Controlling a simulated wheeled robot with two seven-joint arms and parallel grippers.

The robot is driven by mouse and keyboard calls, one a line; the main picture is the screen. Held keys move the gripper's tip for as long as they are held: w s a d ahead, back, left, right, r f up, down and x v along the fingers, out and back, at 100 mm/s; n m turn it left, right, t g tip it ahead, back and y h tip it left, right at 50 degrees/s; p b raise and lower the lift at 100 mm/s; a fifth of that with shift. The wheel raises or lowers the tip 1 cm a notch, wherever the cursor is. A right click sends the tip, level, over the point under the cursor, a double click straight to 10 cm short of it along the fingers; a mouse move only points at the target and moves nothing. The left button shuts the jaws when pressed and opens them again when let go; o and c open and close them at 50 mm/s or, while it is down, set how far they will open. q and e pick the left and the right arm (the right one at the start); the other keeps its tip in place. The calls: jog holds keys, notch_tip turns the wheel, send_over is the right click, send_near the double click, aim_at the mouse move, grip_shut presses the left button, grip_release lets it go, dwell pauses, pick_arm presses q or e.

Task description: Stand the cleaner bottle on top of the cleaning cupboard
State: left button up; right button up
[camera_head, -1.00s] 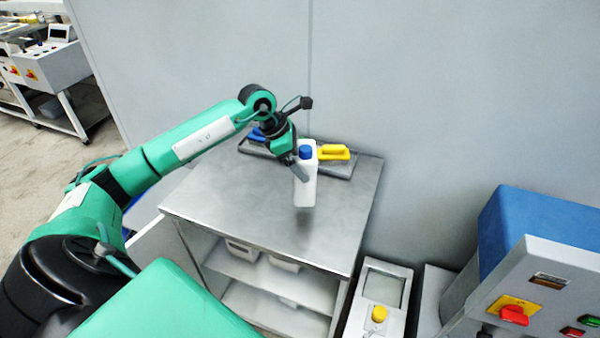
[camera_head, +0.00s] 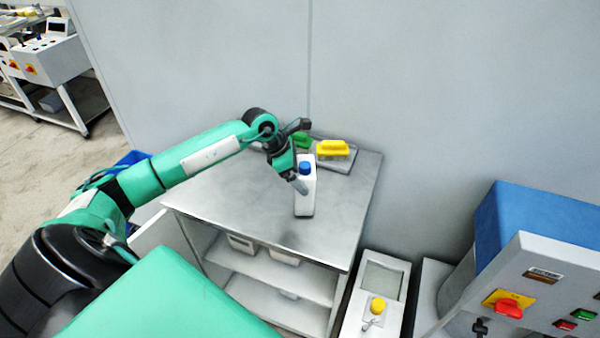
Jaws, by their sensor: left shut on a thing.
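The cleaner bottle (camera_head: 307,196), white with a blue cap, is upright at the cleaning cupboard's top. The cupboard (camera_head: 232,207) has a bare metal top and open shelves below. My left gripper (camera_head: 300,182) is shut on the bottle from its left side. The bottle's base appears at the metal surface; I cannot tell whether it touches or hovers just above. My right gripper is not in view.
Bins stand on the shelf. A control box (camera_head: 540,285) is at right. The top's left and front are clear.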

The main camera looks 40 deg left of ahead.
pick_arm(q)
jog(key=o, duration=1.5)
jog(key=shift+r, duration=0.1)
jog(key=b+v, duration=0.4)
jog(key=v, duration=0.8)
jog(key=shift+b, duration=0.35)
